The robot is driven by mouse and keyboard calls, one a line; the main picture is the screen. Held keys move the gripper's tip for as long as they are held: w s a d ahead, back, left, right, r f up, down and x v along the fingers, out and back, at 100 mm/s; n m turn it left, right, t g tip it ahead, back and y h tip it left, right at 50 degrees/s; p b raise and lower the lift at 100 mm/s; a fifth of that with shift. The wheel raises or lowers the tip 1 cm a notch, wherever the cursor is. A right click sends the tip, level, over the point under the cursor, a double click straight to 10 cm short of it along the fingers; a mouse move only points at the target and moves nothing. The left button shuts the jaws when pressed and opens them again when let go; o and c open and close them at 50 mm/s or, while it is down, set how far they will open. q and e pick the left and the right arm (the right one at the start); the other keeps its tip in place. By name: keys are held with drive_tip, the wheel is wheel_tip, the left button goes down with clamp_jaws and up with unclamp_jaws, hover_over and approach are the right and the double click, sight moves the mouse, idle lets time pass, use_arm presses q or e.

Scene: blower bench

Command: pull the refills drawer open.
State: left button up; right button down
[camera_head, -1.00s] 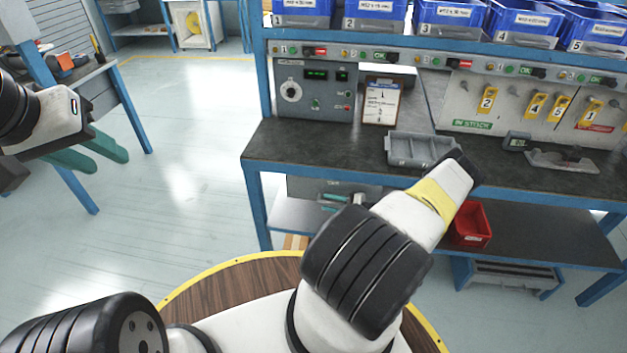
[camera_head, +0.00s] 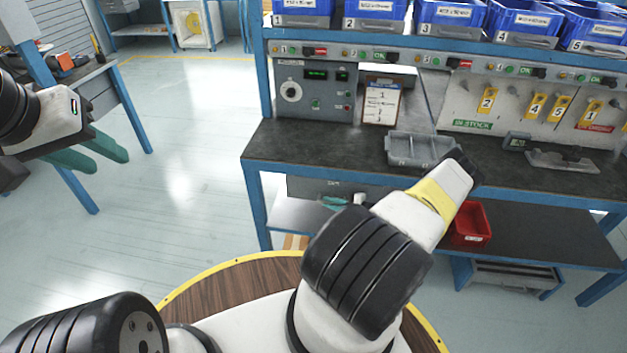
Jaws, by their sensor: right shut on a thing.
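A grey drawer front (camera_head: 304,187) sits under the left part of the bench top; its small label is too small to read. My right gripper (camera_head: 334,203) is at this drawer front, mostly hidden behind my own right arm. Its green fingertips show low on the front, shut on the drawer handle, which is hardly visible. I see no clear gap showing the drawer pulled out. My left gripper (camera_head: 90,154) is at the far left over the floor, its two green fingers apart and empty.
The bench top (camera_head: 300,145) carries a grey divided tray (camera_head: 410,150), a clipboard (camera_head: 381,104) and a control box (camera_head: 318,92). A red bin (camera_head: 472,225) stands on the lower shelf (camera_head: 540,238). Blue bins line the upper shelf. The floor to the left is clear.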

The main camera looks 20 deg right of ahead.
drive_tip(key=shift+s, duration=0.1)
idle(0.7)
drive_tip(key=s+a, duration=0.5)
drive_tip(key=s, duration=0.4)
drive_tip(key=s+a, duration=0.6)
drive_tip(key=s, duration=0.2)
drive_tip(key=shift+s, duration=0.35)
drive_tip(key=c, duration=1.5)
unclamp_jaws()
drive_tip(key=shift+d, duration=0.1)
drive_tip(key=v, duration=0.7)
drive_tip(key=shift+s+d+r, duration=0.15)
drive_tip(key=shift+s+d, duration=0.1)
drive_tip(key=shift+s, duration=0.05)
